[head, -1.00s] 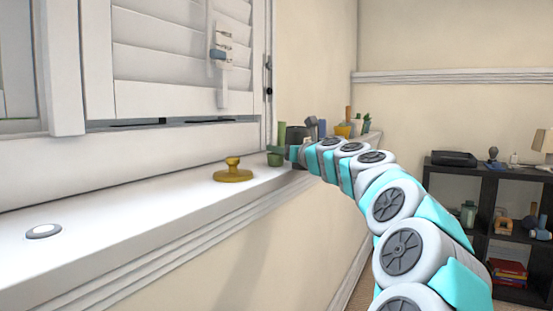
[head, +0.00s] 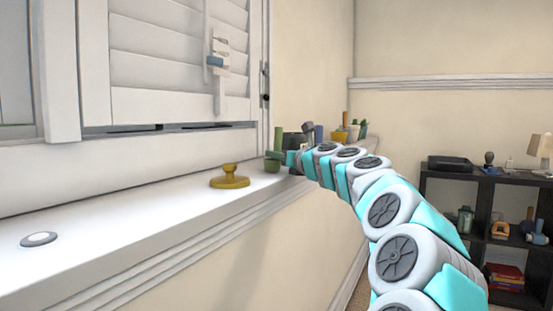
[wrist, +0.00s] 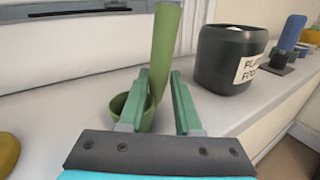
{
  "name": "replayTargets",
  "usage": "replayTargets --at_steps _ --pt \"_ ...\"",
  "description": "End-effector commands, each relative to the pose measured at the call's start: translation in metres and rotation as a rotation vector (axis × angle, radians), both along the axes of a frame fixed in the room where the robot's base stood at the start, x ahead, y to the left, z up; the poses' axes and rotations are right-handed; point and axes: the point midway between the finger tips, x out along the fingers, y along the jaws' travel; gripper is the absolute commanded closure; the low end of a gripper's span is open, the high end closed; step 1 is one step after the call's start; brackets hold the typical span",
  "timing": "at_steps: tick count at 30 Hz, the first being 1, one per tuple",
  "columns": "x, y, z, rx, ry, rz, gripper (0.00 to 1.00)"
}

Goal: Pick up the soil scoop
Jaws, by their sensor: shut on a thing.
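The soil scoop is green, with an upright cylindrical handle (wrist: 166,45) and a small round cup to its left at the bottom. In the head view the scoop (head: 273,164) is at the far part of the white sill, at the end of my arm. My gripper (wrist: 161,78) has its two green fingers on either side of the lower handle and is shut on it. The gripper (head: 287,158) is small in the head view. I cannot tell whether the scoop's base touches the sill.
A black labelled pot (wrist: 232,60) stands just right of the scoop. Several small items stand beyond. The shuttered window (head: 180,60) rises behind the sill.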

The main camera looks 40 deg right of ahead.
Motion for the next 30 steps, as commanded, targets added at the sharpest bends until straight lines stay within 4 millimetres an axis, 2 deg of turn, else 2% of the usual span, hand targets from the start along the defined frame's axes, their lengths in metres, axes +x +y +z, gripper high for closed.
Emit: replayTargets --at_steps 11,17,23,30 --pt "-0.001 -0.001 0.038 -0.003 0.000 -0.001 1.00" --pt "-0.025 0.003 0.037 0.002 -0.003 -0.001 1.00" --pt "-0.058 0.009 0.039 0.001 -0.002 -0.001 1.00" --pt "-0.112 0.018 0.045 -0.001 -0.003 -0.003 1.00"
